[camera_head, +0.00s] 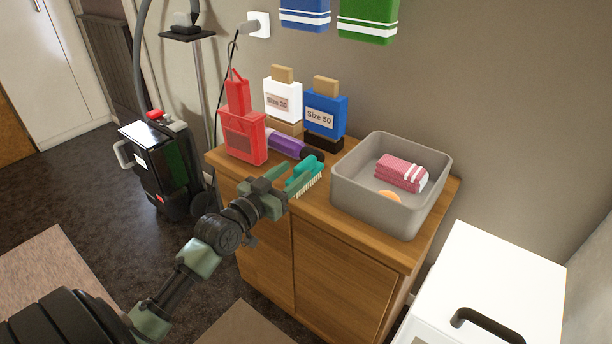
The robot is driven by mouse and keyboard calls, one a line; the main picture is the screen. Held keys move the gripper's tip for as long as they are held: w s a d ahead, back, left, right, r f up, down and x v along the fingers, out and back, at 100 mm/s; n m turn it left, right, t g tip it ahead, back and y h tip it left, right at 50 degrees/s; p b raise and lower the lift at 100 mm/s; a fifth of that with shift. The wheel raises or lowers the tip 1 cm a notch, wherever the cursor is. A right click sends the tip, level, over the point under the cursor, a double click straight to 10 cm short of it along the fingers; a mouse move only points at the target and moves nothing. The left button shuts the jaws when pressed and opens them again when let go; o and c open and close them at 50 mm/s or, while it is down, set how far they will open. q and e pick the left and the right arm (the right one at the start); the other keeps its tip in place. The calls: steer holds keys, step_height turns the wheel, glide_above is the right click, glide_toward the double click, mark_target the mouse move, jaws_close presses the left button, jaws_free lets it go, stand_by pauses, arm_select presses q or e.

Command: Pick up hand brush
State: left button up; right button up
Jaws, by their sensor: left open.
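The hand brush (306,174) is teal with pale bristles. It is at the front edge of the wooden cabinet top, between the red container and the grey bin. My left gripper (284,181) reaches in from the lower left, with its open fingers right at the brush's left end. I cannot tell whether the fingers touch the brush or stand around it. My right gripper is not in view.
On the wooden cabinet (318,262) stand a red container (243,136), a purple cylinder (287,144), white (283,100) and blue (325,118) boxes, and a grey bin (372,211) holding a pink striped cloth (401,172). A black machine (160,165) stands left.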

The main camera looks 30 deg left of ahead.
mark_target(305, 161)
arm_select(q)
steer(key=w, duration=0.5)
steer(key=shift+d+b, duration=0.3)
steer(key=shift+d, duration=0.05)
steer(key=shift+r, duration=0.1)
jaws_close()
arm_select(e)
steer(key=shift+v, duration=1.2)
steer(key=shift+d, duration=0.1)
